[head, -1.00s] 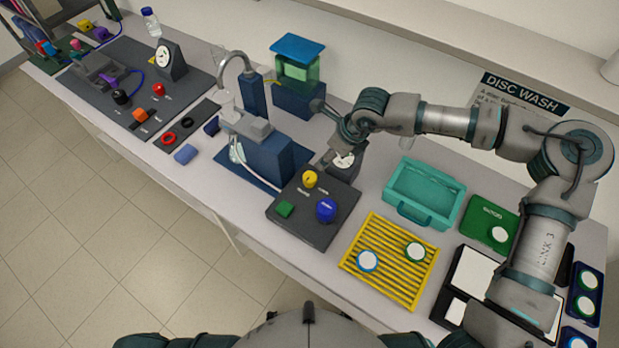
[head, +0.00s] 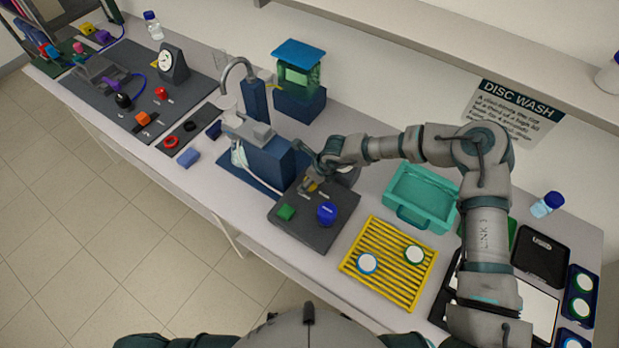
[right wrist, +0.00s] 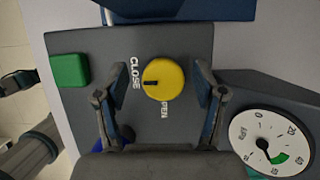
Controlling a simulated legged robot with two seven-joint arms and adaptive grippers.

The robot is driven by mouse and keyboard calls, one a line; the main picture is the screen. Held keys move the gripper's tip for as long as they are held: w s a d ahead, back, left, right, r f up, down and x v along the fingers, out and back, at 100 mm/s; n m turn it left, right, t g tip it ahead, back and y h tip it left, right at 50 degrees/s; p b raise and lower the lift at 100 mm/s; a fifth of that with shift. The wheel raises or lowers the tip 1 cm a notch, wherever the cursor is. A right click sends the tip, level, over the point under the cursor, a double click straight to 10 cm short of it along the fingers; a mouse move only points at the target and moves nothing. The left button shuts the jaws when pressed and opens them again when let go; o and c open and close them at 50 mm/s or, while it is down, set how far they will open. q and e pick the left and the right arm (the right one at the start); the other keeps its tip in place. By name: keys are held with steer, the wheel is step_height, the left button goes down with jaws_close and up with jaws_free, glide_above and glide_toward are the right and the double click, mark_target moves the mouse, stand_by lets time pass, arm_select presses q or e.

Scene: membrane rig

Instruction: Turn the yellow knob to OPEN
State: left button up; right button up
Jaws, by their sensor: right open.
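The yellow knob (right wrist: 163,79) sits on the dark grey panel (right wrist: 75,125), between the printed words CLOSE and OPEN. Its dark pointer mark faces left in the right wrist view, towards CLOSE. My right gripper (right wrist: 151,70) is open, with one finger on each side of the knob and gaps visible between fingers and knob. In the head view, my right gripper (head: 305,168) is over the panel and partly hides the knob (head: 309,186).
A green button (right wrist: 69,71) and a blue knob (head: 327,214) are on the same panel. A white round gauge (right wrist: 271,140) stands beside it. A blue pump block (head: 262,160), a teal tray (head: 448,222) and a yellow rack (head: 348,268) surround the panel.

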steer(key=shift+d, duration=0.4)
steer(key=shift+c, duration=1.2)
steer(key=shift+d, duration=0.25)
steer(key=c, duration=0.9)
arm_select(q)
steer(key=shift+d+r, duration=0.1)
steer(key=shift+d, duration=0.15)
arm_select(e)
steer(key=shift+a, duration=0.15)
